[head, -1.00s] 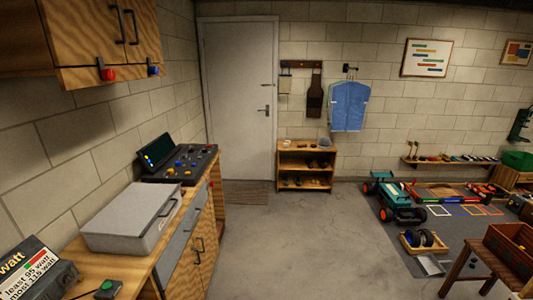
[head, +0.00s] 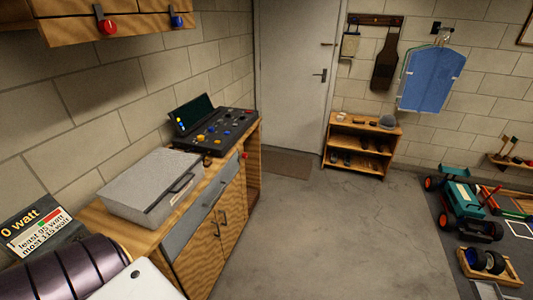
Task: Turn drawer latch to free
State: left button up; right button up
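The grey drawer front (head: 195,229) is under the worktop of the wooden cabinet on the left. It looks shut. A small dark fitting (head: 207,201) is on its face, too small to tell whether it is a handle or a latch. A small red knob (head: 245,156) shows at the far end of the cabinet, near the worktop edge. I cannot tell which fitting is the drawer latch or how it is turned. Neither gripper is in view; only dark and white links of my arm fill the lower left.
A grey metal case (head: 150,187) and a black control panel (head: 214,130) stand on the worktop. A wattage sign (head: 38,227) is at the near left. Red (head: 107,26) and blue (head: 177,21) fittings hang under the upper cabinet. The floor (head: 330,235) in front is clear.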

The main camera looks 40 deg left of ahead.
aim_at(244, 155)
jog(key=i, duration=1.3)
jog(key=i+l+u, duration=0.15)
jog(key=i, duration=0.25)
jog(key=i+l+u, duration=0.1)
jog(key=i+u, duration=0.3)
jog(key=i+l+u, duration=0.2)
jog(key=u, duration=0.25)
jog(key=i+l+u, duration=0.65)
jog(key=l+u, duration=0.2)
jog(key=i+l+u, duration=0.2)
jog(key=l, duration=0.15)
jog(key=l+u, duration=0.25)
jog(key=i+l+u, duration=0.2)
jog(key=l, duration=0.25)
jog(key=k, duration=0.1)
